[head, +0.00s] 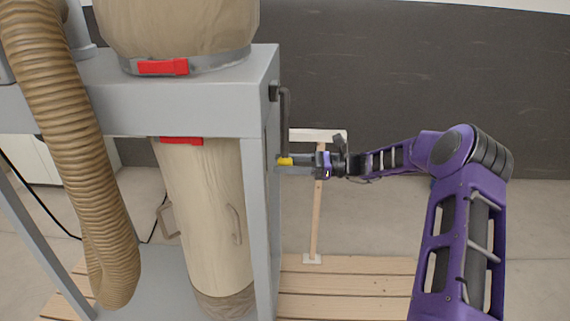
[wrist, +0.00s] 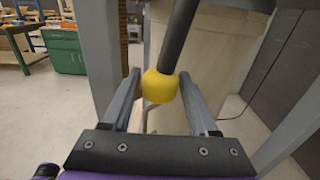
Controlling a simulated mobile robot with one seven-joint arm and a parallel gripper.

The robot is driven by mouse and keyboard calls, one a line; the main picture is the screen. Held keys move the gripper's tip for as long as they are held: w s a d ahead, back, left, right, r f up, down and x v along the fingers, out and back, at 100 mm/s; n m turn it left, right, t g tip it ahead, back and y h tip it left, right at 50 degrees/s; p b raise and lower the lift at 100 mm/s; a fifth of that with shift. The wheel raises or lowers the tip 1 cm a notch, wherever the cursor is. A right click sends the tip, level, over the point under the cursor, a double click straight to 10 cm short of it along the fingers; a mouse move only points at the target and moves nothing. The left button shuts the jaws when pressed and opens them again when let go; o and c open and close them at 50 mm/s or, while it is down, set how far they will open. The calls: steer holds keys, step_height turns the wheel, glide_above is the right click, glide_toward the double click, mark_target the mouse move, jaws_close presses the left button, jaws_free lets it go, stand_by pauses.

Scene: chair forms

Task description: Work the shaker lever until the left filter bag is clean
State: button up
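The shaker lever (head: 285,120) is a dark rod hanging down from a pivot on the right end of the grey frame. Its yellow knob (head: 285,161) is at the lower end and shows large in the wrist view (wrist: 159,87). My gripper (head: 292,166) is at the knob, with one finger on each side (wrist: 160,90). The fingers look apart, with narrow gaps beside the knob. A tan upper bag (head: 180,25) with a red clasp is cut off by the top edge; I cannot tell how clean it is.
A pale lower bag (head: 205,215) with handles hangs under the grey frame (head: 190,108). A ribbed tan hose (head: 70,150) runs down at the left. A wooden stand (head: 318,200) is behind my gripper. Green cabinets (wrist: 66,50) show far off in the wrist view.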

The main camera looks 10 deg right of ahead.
steer(key=s, duration=0.1)
steer(key=s+r+p, duration=0.1)
steer(key=s, duration=0.1)
steer(key=s+a+p, duration=0.1)
steer(key=s, duration=0.1)
steer(key=shift+s+r, duration=0.15)
steer(key=shift+r, duration=0.25)
